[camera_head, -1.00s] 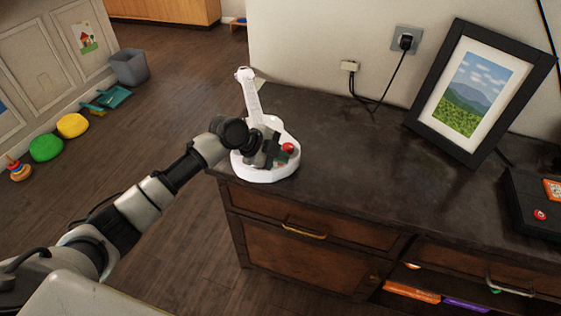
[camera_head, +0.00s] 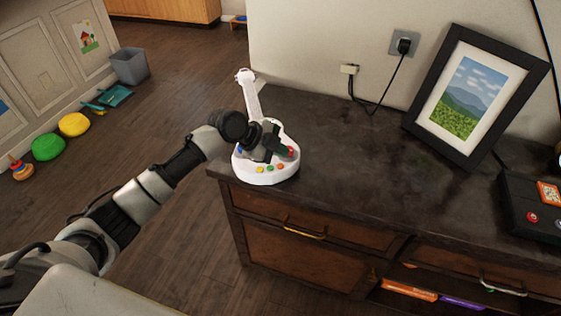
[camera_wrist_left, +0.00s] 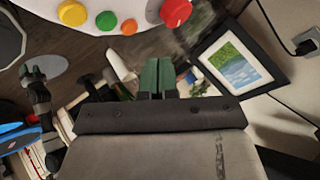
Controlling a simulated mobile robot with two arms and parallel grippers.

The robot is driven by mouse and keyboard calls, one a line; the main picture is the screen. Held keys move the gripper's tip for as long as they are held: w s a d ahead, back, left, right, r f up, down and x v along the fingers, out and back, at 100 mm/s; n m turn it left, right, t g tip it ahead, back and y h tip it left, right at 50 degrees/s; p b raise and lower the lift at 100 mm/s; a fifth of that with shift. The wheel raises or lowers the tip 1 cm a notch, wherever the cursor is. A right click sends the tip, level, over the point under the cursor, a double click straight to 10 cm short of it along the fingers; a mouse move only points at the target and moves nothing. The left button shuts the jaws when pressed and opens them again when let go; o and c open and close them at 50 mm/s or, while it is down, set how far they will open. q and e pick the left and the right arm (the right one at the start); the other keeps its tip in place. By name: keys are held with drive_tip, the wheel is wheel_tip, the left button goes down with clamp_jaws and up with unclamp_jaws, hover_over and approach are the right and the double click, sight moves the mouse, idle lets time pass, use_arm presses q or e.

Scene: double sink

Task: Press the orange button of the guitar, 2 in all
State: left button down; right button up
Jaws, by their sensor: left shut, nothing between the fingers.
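A white toy guitar (camera_head: 270,177) lies on the left end of the dark dresser top, neck toward the wall. Along its body run a yellow button, a green button, the orange button (camera_head: 281,167) and a red knob (camera_head: 291,151). In the left wrist view the orange button (camera_wrist_left: 129,27) sits between the green button (camera_wrist_left: 106,20) and the larger red knob (camera_wrist_left: 176,12). My left gripper (camera_head: 284,153) is over the guitar body, hiding its middle. Its fingertips (camera_wrist_left: 158,64) are together and empty, apart from the orange button in the wrist view.
A black-framed picture (camera_head: 478,92) stands at the back right. A dark box (camera_head: 530,205) with a red button is at the right edge. A cable runs from the wall socket (camera_head: 404,44). The dresser top between guitar and box is clear.

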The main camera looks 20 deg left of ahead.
sight(280, 167)
use_arm(q)
drive_tip(key=shift+r+p, duration=0.95)
drive_tip(key=shift+r, duration=0.65)
idle(1.2)
